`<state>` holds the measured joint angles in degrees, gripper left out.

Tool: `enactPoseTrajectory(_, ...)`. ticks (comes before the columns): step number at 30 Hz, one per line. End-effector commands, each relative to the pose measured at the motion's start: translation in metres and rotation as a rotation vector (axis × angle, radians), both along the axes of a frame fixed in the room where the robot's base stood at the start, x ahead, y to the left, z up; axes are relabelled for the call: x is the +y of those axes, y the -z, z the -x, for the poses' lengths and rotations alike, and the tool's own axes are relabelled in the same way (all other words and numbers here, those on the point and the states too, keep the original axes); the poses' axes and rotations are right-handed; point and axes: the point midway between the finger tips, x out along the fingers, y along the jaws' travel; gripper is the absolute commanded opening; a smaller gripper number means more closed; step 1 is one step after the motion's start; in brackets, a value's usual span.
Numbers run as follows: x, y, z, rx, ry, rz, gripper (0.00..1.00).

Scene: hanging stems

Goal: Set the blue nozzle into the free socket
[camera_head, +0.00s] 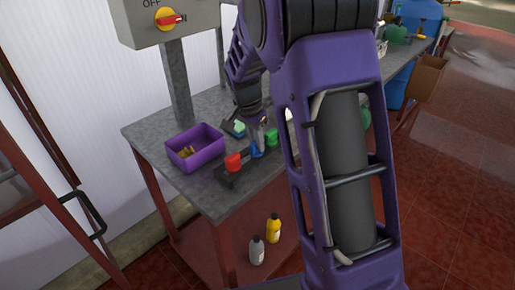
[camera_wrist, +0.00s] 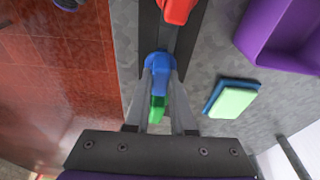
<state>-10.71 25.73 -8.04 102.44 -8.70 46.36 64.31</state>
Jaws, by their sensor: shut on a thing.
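The blue nozzle (camera_head: 257,151) is between the fingers of my gripper (camera_head: 257,138), which is shut on it. In the wrist view the blue nozzle (camera_wrist: 159,66) shows between the two grey fingertips (camera_wrist: 161,78). It is over or in the dark rack (camera_head: 228,180), between the red nozzle (camera_head: 233,161) and the green nozzle (camera_head: 271,137). The red nozzle (camera_wrist: 177,10) and green nozzle (camera_wrist: 157,106) also show in the wrist view. The free socket is not clearly visible; the blue nozzle and fingers cover the rack's middle. I cannot tell whether the blue nozzle is seated.
A purple bin (camera_head: 194,149) with small yellowish items stands left of the rack on the grey table (camera_head: 142,134). A green-and-blue sponge (camera_wrist: 231,100) lies beside the rack. A yellow bottle (camera_head: 273,229) and a grey bottle (camera_head: 257,251) stand below the tabletop.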

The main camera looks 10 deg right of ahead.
Motion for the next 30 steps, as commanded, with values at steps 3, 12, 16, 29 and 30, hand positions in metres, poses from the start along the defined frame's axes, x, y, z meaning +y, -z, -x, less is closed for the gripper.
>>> enactPoseTrajectory(3, 0.001, -0.0002, -0.0011, 0.0, 0.007, 0.0, 0.0)
enactPoseTrajectory(12, 0.0024, 0.0, -0.0033, 0.0, 0.023, 0.0, 0.0)
enactPoseTrajectory(16, 0.0024, 0.0, -0.0032, 0.0, 0.023, 0.0, 0.0)
enactPoseTrajectory(29, 0.0022, -0.0055, -0.0032, 0.0, 0.022, 0.0, 0.0)
enactPoseTrajectory(30, 0.0023, -0.0071, -0.0032, 0.0, 0.022, 0.0, 0.0)
